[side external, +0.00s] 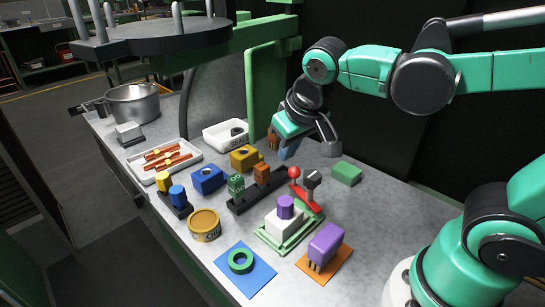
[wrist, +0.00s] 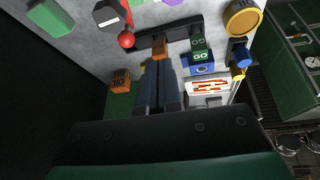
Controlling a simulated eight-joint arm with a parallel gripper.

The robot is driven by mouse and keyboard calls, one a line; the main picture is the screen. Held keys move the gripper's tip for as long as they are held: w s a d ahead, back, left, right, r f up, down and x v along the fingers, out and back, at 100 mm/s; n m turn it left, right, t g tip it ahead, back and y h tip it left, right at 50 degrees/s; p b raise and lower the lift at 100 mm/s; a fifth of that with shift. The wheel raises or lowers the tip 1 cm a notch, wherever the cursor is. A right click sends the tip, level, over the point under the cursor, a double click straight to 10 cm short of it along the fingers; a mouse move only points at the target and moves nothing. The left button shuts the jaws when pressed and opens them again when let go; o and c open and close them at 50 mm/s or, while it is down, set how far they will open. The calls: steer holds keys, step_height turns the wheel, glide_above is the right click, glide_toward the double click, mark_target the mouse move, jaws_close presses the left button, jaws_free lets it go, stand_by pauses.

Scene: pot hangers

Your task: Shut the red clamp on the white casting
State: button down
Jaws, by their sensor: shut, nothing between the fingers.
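The red clamp (side external: 306,198) stands at the back right of a pale green fixture, with a red ball knob (side external: 293,172) raised on its lever and a dark grey head beside it. The white casting (side external: 284,222) sits in the fixture with a purple cylinder on top. My gripper (side external: 286,154) is shut and empty, behind the clamp and above the bench. In the wrist view its fingers (wrist: 158,88) are together, and the red ball (wrist: 126,40) shows up and left of them. The casting is almost wholly out of the wrist view.
A black rack (side external: 240,203) with green and orange blocks stands left of the clamp. A green block (side external: 346,173) lies to its right. A purple block (side external: 325,244) on an orange mat and a green ring (side external: 241,261) on a blue mat are in front. A green post (side external: 262,90) rises behind.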

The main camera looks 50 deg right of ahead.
steer(key=w+a+m+g+h, duration=0.3)
steer(key=w+a+m+h, duration=0.1)
steer(key=w+a+h, duration=0.1)
steer(key=shift+w+a+m, duration=0.15)
steer(key=shift+a+m, duration=0.15)
steer(key=shift+m, duration=0.1)
steer(key=x, duration=1)
steer(key=shift+d, duration=0.15)
steer(key=shift+s+d+f, duration=0.1)
steer(key=shift+s+d, duration=0.2)
steer(key=shift+d, duration=0.25)
steer(key=shift+s+d+f, duration=0.1)
steer(key=shift+s+d, duration=0.2)
steer(key=shift+d, duration=0.25)
steer(key=shift+s+d+f, duration=0.1)
steer(key=shift+s+d, duration=0.2)
steer(key=shift+d, duration=0.3)
